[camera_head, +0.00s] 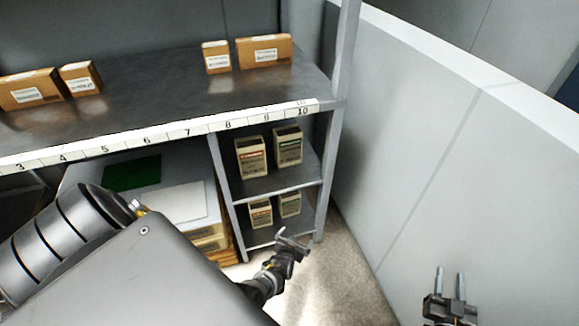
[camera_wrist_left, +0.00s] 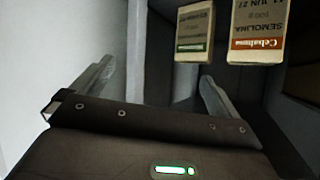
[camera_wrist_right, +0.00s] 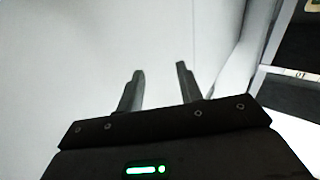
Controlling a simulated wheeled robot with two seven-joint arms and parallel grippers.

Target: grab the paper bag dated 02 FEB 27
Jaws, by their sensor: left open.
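Several paper bags stand on two small shelves in the head view: an orange-banded bag (camera_head: 250,158) and a green-banded bag (camera_head: 288,147) above, another orange-banded bag (camera_head: 260,213) and another green-banded bag (camera_head: 289,204) below. Their dates are too small to read there. In the left wrist view an upside-down semolina bag (camera_wrist_left: 257,30) seems to read JUN 27, partly cut off; a green-banded bag (camera_wrist_left: 195,32) is beside it, its date unreadable. My left gripper (camera_head: 296,240) is open and empty, in front of the lower shelf, apart from the bags. My right gripper (camera_head: 450,280) is open and empty by the wall.
A numbered shelf edge (camera_head: 190,131) runs above the bags, with cardboard boxes (camera_head: 264,50) on top. A shelf post (camera_head: 332,150) stands right of the bags. A pale wall (camera_head: 430,150) closes off the right. Stacked boards (camera_head: 185,203) lie left of the bags.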

